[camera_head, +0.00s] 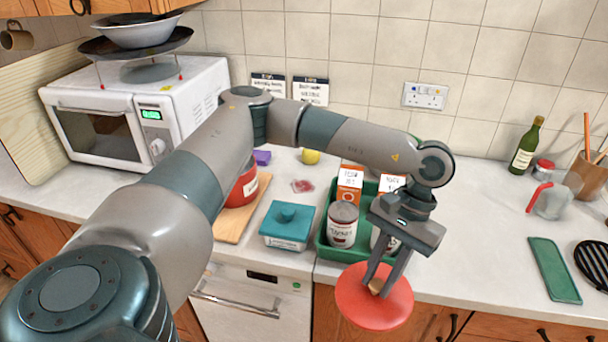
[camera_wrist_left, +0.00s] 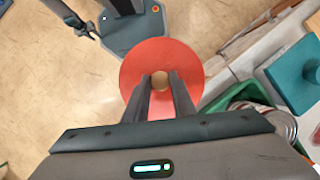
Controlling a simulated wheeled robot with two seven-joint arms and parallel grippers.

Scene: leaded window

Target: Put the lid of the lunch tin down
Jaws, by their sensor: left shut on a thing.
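My left gripper (camera_head: 377,284) is shut on the wooden knob of a round red lid (camera_head: 362,306). It holds the lid knob-up in front of the counter's front edge, beside the green tray. The left wrist view shows the lid (camera_wrist_left: 190,62) over the floor, with the fingers (camera_wrist_left: 160,82) on both sides of the knob. A red round tin (camera_head: 240,190) with a label stands on a wooden board, partly hidden by my left arm. A dark gripper, seemingly my right one (camera_wrist_left: 82,27), shows small in the left wrist view; its jaw state is unclear.
A green tray (camera_head: 327,249) holds tins and cartons. A teal box (camera_head: 287,226) with a knob stands left of it. A microwave (camera_head: 135,115) is at the left. The counter (camera_head: 478,220) right of the tray is clear up to a green mat (camera_head: 554,269).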

